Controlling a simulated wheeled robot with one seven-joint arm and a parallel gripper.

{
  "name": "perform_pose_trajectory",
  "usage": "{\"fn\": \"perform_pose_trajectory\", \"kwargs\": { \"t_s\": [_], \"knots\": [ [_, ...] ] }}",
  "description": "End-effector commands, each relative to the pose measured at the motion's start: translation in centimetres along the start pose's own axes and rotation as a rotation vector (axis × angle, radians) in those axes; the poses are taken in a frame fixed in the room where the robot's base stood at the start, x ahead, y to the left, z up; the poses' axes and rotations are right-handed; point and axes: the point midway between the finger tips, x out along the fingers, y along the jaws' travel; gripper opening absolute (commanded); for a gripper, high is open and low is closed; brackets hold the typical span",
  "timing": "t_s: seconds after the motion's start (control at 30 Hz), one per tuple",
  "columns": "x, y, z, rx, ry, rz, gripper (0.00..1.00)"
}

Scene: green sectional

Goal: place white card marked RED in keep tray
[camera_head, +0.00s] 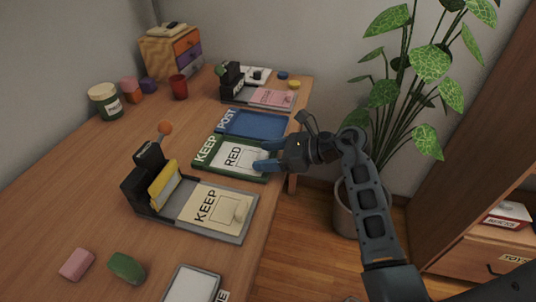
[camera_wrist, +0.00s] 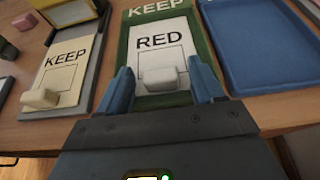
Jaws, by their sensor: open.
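The white card marked RED (camera_head: 230,160) lies flat in the green keep tray (camera_head: 206,149). In the wrist view the card (camera_wrist: 161,42) is inside the tray's green rim (camera_wrist: 206,42), below the word KEEP, and has a raised pale tab (camera_wrist: 160,79). My gripper (camera_head: 263,160) is at the near-right end of the tray. In the wrist view my gripper (camera_wrist: 162,80) is open, with one blue finger on each side of the tab. I see gaps between the fingers and the tab.
The blue POST tray (camera_head: 255,123) lies beside the keep tray. On the other side, a grey stand (camera_head: 232,232) holds a cream KEEP card (camera_head: 210,205) and a yellow block. A potted plant (camera_head: 405,95) stands right of the desk, near my arm.

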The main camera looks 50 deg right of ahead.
Motion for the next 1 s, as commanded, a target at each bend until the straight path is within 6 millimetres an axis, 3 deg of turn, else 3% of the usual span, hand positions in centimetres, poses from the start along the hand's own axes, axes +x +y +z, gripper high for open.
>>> {"fn": "perform_pose_trajectory", "kwargs": {
  "t_s": [0.33, 0.7, 1.0],
  "knots": [
    [-1.1, 0.0, 0.3, 0.0, -0.001, -0.001, 0.67],
    [-8.4, -0.1, 0.3, -0.001, -0.001, -0.003, 0.67],
    [-11.8, -0.1, 0.3, 0.0, -0.001, 0.0, 0.67]
  ]
}}
